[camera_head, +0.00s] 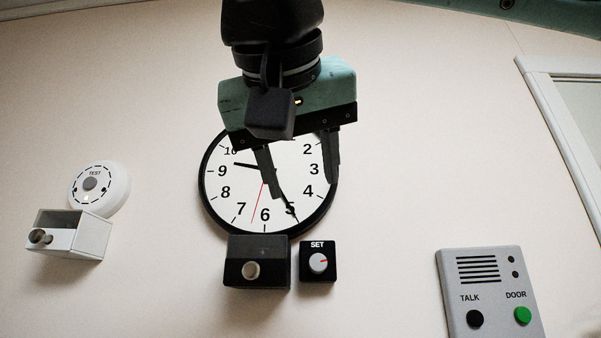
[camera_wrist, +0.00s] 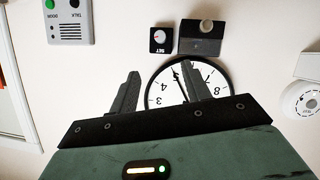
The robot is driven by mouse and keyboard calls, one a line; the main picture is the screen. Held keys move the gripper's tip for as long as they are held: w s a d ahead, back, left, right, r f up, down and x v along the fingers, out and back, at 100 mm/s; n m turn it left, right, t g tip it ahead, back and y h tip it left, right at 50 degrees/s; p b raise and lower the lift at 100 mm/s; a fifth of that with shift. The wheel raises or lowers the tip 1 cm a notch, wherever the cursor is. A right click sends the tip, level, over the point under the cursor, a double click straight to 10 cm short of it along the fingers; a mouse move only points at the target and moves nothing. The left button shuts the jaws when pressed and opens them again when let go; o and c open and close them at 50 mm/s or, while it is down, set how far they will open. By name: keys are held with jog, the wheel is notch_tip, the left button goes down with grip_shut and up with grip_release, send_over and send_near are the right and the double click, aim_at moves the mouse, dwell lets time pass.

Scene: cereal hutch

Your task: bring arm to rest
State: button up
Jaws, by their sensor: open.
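My gripper (camera_head: 302,190) hangs in front of the wall clock (camera_head: 213,205) in the head view, hiding its upper part. It is open, its two dark fingers apart with nothing between them. In the wrist view my gripper (camera_wrist: 163,88) also shows open, its fingers pointing toward the wall. The round white clock (camera_wrist: 221,74) with its black rim lies beyond the fingertips there, upside down. I cannot tell the exact gap between fingers and clock.
Below the clock are a black box with a knob (camera_head: 272,252) and a SET dial box (camera_head: 318,273). At left are a round TEST device (camera_head: 112,178) and a white box (camera_head: 82,243). At right is a TALK/DOOR panel (camera_head: 486,303) and a white frame (camera_head: 560,120).

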dwell(0.5)
notch_tip(320, 180, down, 29)
jog(key=w+n+g, duration=0.2)
jog(key=n+g, duration=0.4)
jog(key=n, duration=0.2)
jog(key=s+d+f+g, duration=0.2)
jog(key=s+d+f, duration=0.1)
jog(key=f, duration=0.5)
jog(key=s+d+f+m+g+y, duration=0.1)
jog(key=s+d+f+g, duration=0.2)
jog(key=d+f, duration=0.3)
jog(key=s+d+f+g+y, duration=0.1)
jog(key=s+d+f, duration=0.3)
jog(key=f, duration=0.5)
jog(key=shift+d+f+m+g, duration=0.4)
jog(key=shift+d+g, duration=0.3)
jog(key=shift+d, duration=0.05)
